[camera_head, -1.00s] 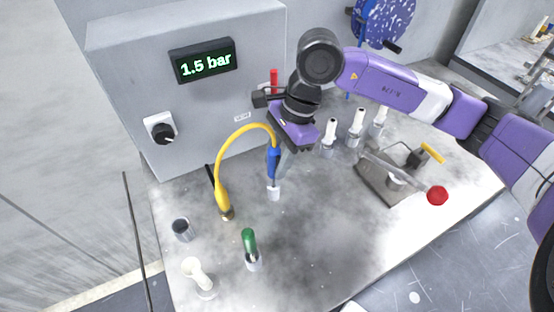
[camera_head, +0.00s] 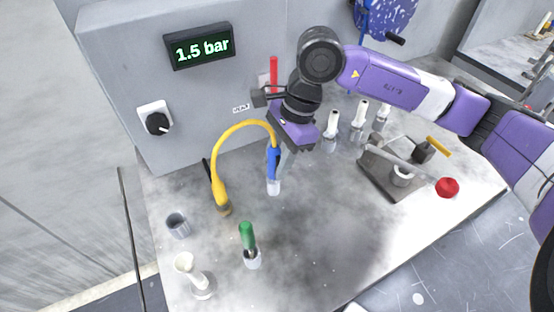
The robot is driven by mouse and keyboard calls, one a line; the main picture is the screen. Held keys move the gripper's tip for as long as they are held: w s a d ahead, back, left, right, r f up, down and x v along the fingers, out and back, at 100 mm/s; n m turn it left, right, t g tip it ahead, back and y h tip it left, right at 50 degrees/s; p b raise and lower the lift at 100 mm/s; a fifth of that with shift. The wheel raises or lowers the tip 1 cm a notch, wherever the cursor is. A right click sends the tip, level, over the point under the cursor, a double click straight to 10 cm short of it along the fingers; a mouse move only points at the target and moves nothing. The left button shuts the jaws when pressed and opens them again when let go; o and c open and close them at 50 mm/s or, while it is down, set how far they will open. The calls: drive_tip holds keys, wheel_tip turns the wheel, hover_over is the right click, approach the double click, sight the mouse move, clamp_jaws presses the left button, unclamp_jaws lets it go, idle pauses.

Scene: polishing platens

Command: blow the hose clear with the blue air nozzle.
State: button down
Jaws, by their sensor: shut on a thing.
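The blue air nozzle (camera_head: 274,162) is upright in the middle of the bench. My gripper (camera_head: 283,150) points down and is shut on it, with the fingers partly hidden behind the nozzle and my wrist. A small pale cup-like piece (camera_head: 273,188) is right below the nozzle; I cannot tell whether the nozzle sits in it or is just above it. The yellow hose (camera_head: 232,130) arches from near the nozzle's top to the left and down to a thick yellow end with a dark brass foot (camera_head: 223,207) on the bench.
A green-topped piece in a holder (camera_head: 250,250), a white piece (camera_head: 195,275) and a grey cup (camera_head: 177,225) stand front left. White-topped holders (camera_head: 356,122) and a metal fixture with a red knob (camera_head: 447,187) are right. A grey box with a "1.5 bar" display (camera_head: 200,48) stands behind.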

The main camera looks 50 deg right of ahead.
drive_tip(key=c, duration=0.9)
unclamp_jaws()
drive_tip(key=shift+b+v, duration=0.65)
drive_tip(key=shift+v, duration=3.25)
